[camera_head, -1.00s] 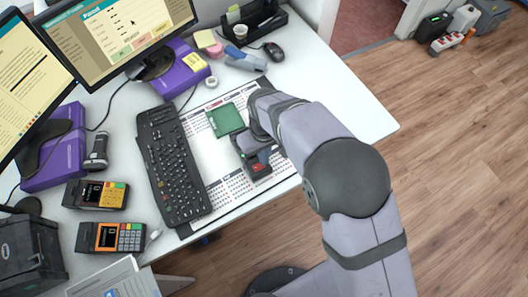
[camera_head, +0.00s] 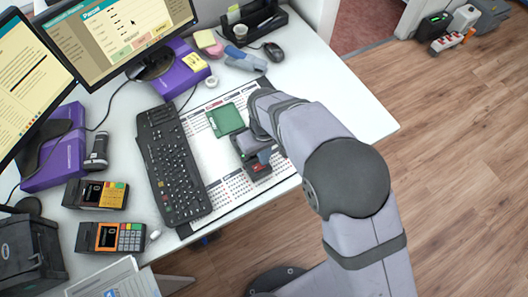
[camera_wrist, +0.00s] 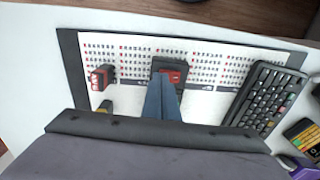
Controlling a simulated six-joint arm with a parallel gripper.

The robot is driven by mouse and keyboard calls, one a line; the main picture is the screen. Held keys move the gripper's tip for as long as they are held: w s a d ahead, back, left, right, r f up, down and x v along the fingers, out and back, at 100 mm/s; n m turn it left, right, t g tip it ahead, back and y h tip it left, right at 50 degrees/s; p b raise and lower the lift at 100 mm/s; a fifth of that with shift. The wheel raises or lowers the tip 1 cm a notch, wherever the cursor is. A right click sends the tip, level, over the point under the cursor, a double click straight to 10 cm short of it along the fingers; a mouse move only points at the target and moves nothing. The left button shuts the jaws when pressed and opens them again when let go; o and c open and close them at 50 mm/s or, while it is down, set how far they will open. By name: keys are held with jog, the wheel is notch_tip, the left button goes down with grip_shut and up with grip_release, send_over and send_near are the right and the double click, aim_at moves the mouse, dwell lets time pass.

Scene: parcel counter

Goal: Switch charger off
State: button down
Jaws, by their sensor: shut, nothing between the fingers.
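A small black box with a red part on top, which I take to be the charger and its switch, lies on the desk mat (camera_head: 258,172). It also shows in the wrist view (camera_wrist: 183,68). My gripper (camera_head: 264,156) is over this box, with its blue fingers shut and empty. In the wrist view the fingertips (camera_wrist: 164,80) overlap the near edge of the box, beside the red part. I cannot tell whether they touch it. The switch's position is too small to read, and my wrist hides part of the box in the head view.
A black keyboard (camera_head: 172,165) lies left of the box, and a green booklet (camera_head: 226,120) behind it. A dark block with a red side (camera_wrist: 102,77) stands to the left in the wrist view. Card terminals (camera_head: 112,237), monitors and a mouse (camera_head: 273,52) are farther off.

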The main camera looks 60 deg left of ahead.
jog(key=shift+f+b, duration=0.35)
jog(key=shift+f, duration=0.3)
dwell(0.7)
notch_tip(320, 180, up, 8)
jog(key=p, duration=0.6)
jog(key=shift+r, duration=0.2)
dwell(5.1)
jog(key=shift+f, duration=0.1)
